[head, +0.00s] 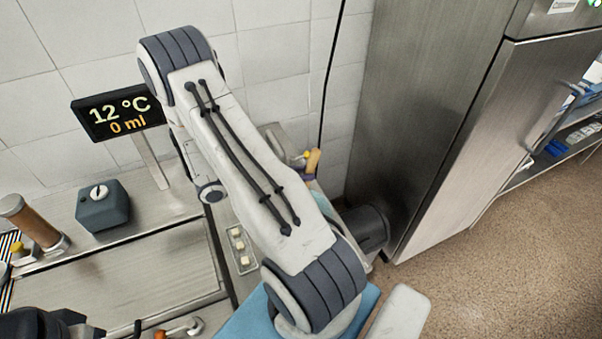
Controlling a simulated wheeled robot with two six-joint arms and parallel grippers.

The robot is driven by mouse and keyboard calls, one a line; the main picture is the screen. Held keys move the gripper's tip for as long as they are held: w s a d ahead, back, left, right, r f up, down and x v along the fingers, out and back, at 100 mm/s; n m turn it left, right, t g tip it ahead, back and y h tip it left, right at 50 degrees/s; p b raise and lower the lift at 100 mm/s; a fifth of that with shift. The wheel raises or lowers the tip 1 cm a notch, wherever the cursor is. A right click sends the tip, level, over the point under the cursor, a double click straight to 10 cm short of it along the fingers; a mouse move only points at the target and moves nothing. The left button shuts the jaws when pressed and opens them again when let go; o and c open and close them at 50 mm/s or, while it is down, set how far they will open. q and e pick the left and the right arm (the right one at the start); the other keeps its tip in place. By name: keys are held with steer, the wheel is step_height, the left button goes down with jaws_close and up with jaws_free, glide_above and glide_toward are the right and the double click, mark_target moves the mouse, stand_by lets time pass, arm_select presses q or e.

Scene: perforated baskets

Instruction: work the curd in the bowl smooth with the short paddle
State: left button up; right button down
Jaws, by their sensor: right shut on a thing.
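My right arm crosses the middle of the head view and bends down at its far end. Its wrist end, with my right gripper (210,193), is small and partly hidden behind the arm. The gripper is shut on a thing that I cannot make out. A dark part at the lower left corner looks like the end of my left arm, with my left gripper (78,325) cut by the frame edge; its jaws cannot be read. I cannot make out the bowl, the curd or the short paddle in this view.
A display (118,110) reading 12 °C and 0 ml stands behind the steel bench (150,270). A dark box with a white knob (103,207) and a brown cylinder (28,222) stand at left. A tray of pale cubes (233,262) lies beside my arm. A steel cabinet (440,110) bounds the right.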

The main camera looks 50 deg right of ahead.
steer(key=shift+f, duration=0.15)
steer(key=shift+s, duration=0.15)
steer(key=shift+s+a, duration=0.25)
steer(key=shift+s, duration=0.1)
steer(key=shift+w, duration=0.15)
steer(key=shift+w+d+f, duration=0.15)
steer(key=shift+w+d, duration=0.35)
steer(key=shift+w, duration=0.3)
steer(key=shift+s+a, duration=0.2)
steer(key=shift+s, duration=0.1)
steer(key=shift+w+r, duration=0.1)
steer(key=shift+r, duration=0.1)
